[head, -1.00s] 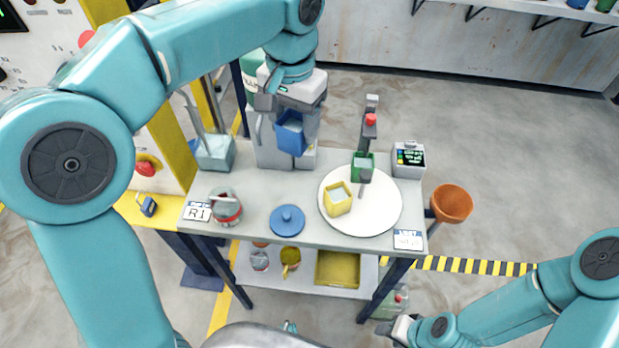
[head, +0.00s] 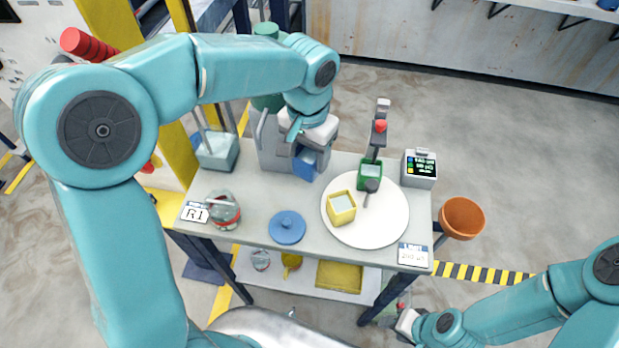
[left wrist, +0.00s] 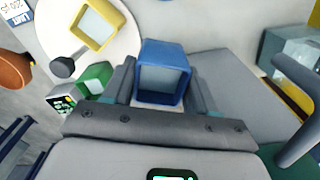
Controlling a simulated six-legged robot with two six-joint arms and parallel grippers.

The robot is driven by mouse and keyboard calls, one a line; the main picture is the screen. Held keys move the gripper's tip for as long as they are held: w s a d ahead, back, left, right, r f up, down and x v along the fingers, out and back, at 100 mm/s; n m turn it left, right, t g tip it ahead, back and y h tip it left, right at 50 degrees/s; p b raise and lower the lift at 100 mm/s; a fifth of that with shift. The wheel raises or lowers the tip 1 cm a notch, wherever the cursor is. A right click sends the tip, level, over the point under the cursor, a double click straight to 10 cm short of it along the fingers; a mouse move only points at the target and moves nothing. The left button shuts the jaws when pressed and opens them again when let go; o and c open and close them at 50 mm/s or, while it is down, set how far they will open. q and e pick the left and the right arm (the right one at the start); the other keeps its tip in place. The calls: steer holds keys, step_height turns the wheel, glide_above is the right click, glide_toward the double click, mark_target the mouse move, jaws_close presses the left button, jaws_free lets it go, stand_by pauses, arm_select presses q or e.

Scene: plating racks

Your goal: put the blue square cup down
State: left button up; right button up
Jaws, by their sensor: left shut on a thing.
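The blue square cup (head: 306,165) is at the back of the grey table, left of the white round plate (head: 382,233). My left gripper (head: 309,153) is shut on it from behind. In the left wrist view the blue cup (left wrist: 163,60) sits between the two fingers of the gripper (left wrist: 161,88), its opening showing. The cup looks upright and low over the tabletop; whether its base touches is hard to tell. My right gripper (head: 405,322) is low at the right, away from the table, too small to tell if open.
A blue round lid (head: 287,227), a red-grey pot (head: 224,211), a glassy bin (head: 218,152) and a display box (head: 419,168) stand around. Bare tabletop lies before the blue cup.

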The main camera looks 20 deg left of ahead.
arm_select(q)
glide_above(309, 193)
step_height(309, 193, down, 8)
steer(key=shift+s+r, duration=0.1)
steer(key=shift+s, duration=0.05)
steer(key=shift+f, duration=0.55)
steer(key=o, duration=1.1)
steer(key=shift+f, duration=0.15)
